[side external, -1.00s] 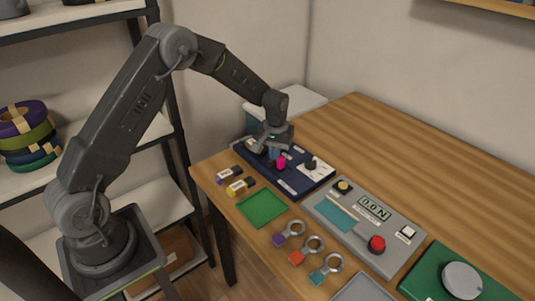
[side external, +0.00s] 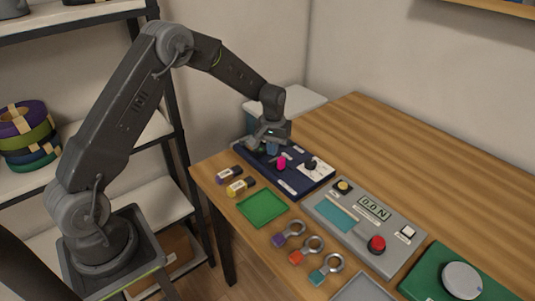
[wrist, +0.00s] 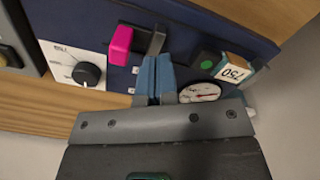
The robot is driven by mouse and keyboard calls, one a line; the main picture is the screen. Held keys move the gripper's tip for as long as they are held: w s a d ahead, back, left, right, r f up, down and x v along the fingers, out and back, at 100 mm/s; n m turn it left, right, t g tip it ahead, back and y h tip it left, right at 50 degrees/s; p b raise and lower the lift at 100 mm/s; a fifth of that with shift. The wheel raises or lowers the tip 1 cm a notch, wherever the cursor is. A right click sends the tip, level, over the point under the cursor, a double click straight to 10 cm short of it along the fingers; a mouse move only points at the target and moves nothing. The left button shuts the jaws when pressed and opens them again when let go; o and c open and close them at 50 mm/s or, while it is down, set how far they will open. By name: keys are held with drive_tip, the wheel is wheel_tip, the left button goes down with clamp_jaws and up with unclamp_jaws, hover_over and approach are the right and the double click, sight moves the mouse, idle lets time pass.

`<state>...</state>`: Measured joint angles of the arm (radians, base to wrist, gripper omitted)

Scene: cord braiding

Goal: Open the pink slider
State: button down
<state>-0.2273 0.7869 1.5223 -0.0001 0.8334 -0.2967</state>
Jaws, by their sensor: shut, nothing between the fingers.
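The pink slider (side external: 282,163) stands up from the dark blue panel (side external: 302,184) at the table's far left corner. In the wrist view the pink slider (wrist: 121,45) is a bright block beside a dark grey bar (wrist: 156,40). My gripper (side external: 272,149) is over the back left part of the panel, beside the slider. In the wrist view the blue fingers of my gripper (wrist: 156,76) are together and empty. Their tips are just right of and below the pink slider, apart from it. Whether the tips touch the panel is unclear.
A black knob (wrist: 88,74) sits on a white plate beside the slider. A gauge (wrist: 199,92) and a green round part (wrist: 206,65) are on the other side. A grey control box (side external: 365,225), a green tray (side external: 262,208) and two small labelled blocks (side external: 237,187) stand in front.

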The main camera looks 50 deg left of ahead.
wheel_tip(320, 180, up, 10)
idle(0.6)
